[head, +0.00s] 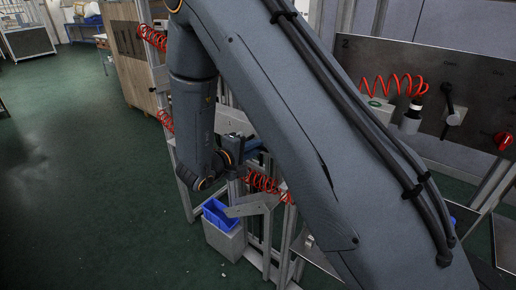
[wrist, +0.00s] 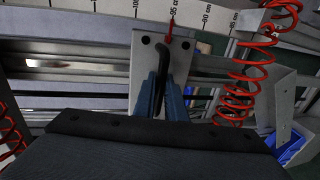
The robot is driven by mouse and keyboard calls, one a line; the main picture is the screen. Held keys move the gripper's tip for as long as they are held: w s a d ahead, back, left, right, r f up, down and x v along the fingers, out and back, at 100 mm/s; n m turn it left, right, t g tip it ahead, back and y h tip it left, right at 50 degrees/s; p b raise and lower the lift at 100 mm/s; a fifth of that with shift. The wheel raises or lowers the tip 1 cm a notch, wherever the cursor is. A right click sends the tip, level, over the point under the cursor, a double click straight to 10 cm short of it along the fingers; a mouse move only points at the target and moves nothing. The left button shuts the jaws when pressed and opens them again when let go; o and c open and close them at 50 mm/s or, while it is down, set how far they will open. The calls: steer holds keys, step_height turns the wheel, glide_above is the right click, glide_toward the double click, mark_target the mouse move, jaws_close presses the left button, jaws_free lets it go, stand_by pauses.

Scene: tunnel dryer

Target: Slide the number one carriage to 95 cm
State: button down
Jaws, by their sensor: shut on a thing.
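The carriage (wrist: 146,62) is a pale plate with dark bolt holes, on a grey rail in the wrist view. A black bent handle (wrist: 164,48) stands out from it. My gripper (wrist: 161,92) has its blue fingers shut on this handle. A red pointer (wrist: 170,28) rises from the plate's top to the printed scale (wrist: 110,10), at or very near the 95 cm mark. No number shows on the plate. In the head view my arm hides the carriage and most of the gripper.
A red coiled hose (wrist: 245,85) hangs close to the right of the carriage. A blue bin (head: 216,214) sits low on a grey box. A panel marked 2 (head: 440,95) with a black lever and red knob stands right. Green floor (head: 70,150) is open at left.

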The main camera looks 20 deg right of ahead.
steer(key=c, duration=2.1)
jaws_free()
steer(key=shift+b+v, duration=0.75)
steer(key=shift+v, duration=3.2)
steer(key=shift+w, duration=0.1)
